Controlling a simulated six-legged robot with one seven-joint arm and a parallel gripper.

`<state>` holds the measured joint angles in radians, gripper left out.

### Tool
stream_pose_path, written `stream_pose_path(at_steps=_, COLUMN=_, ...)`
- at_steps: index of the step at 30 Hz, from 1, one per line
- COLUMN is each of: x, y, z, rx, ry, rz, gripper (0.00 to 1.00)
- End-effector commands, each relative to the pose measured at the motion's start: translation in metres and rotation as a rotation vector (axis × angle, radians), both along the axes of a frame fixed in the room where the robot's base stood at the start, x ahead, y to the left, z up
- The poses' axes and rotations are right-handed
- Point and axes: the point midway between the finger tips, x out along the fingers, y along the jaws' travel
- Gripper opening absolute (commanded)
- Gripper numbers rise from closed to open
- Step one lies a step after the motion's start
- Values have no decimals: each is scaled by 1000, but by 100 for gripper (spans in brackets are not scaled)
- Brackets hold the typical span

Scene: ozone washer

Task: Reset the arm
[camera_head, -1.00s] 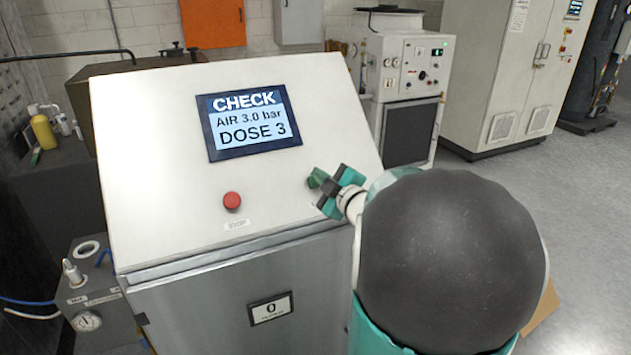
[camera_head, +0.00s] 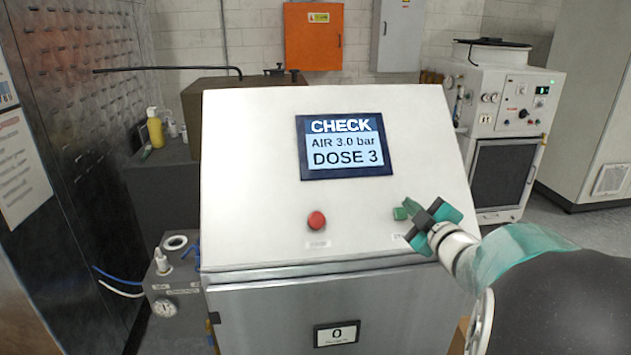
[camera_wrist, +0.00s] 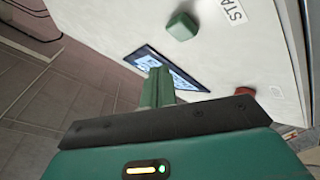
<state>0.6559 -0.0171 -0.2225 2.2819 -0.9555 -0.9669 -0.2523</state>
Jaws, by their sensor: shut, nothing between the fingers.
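My gripper (camera_head: 412,209) is in front of the right part of the sloping white control panel (camera_head: 250,160) in the head view. Its green fingers are shut and empty in the wrist view (camera_wrist: 158,88). A green button (camera_wrist: 182,26) with a partly visible label starting "STA" sits on the panel in the wrist view, apart from the fingers in the picture. In the head view the gripper overlaps that area, so the gap to the panel is hard to judge. The screen (camera_head: 345,146) reads CHECK, AIR 3.0 bar, DOSE 3.
A red button (camera_head: 317,221) is left of my gripper. A white machine (camera_head: 508,115) stands behind right. A grey box with a gauge (camera_head: 166,307) is at lower left. Bare floor (camera_head: 585,225) shows at right.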

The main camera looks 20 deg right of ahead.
Motion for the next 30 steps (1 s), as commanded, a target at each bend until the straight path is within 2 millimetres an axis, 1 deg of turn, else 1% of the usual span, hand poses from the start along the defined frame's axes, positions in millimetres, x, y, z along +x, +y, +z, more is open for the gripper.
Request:
stream_pose_path(at_steps=4, x=1, y=1, z=1, rx=2, ry=1, rz=-4, gripper=0)
stream_pose_path(at_steps=8, x=5, y=11, z=7, rx=35, ry=19, rz=-43, gripper=0)
stream_pose_path(at_steps=11, x=10, y=27, z=13, rx=103, ry=55, rz=-110, gripper=0)
stream_pose_path(at_steps=14, x=9, y=50, z=15, rx=203, ry=110, rz=-186, gripper=0)
stream_pose_path(at_steps=17, x=1, y=79, z=11, rx=317, ry=180, rz=-251, gripper=0)
stream_pose_path(at_steps=19, x=-8, y=101, z=5, rx=402, ry=238, rz=-288, gripper=0)
stream_pose_path(at_steps=23, x=-33, y=150, z=-10, rx=556, ry=369, rz=-338, gripper=0)
stream_pose_path(at_steps=24, x=-43, y=166, z=-15, rx=602, ry=416, rz=-349, gripper=0)
stream_pose_path(at_steps=26, x=-60, y=193, z=-24, rx=668, ry=492, rz=-360, gripper=0)
stream_pose_path(at_steps=27, x=-72, y=210, z=-30, rx=711, ry=547, rz=-365, gripper=0)
stream_pose_path(at_steps=29, x=-93, y=236, z=-39, rx=768, ry=633, rz=-370, gripper=0)
stream_pose_path(at_steps=30, x=-107, y=253, z=-44, rx=799, ry=691, rz=-372, gripper=0)
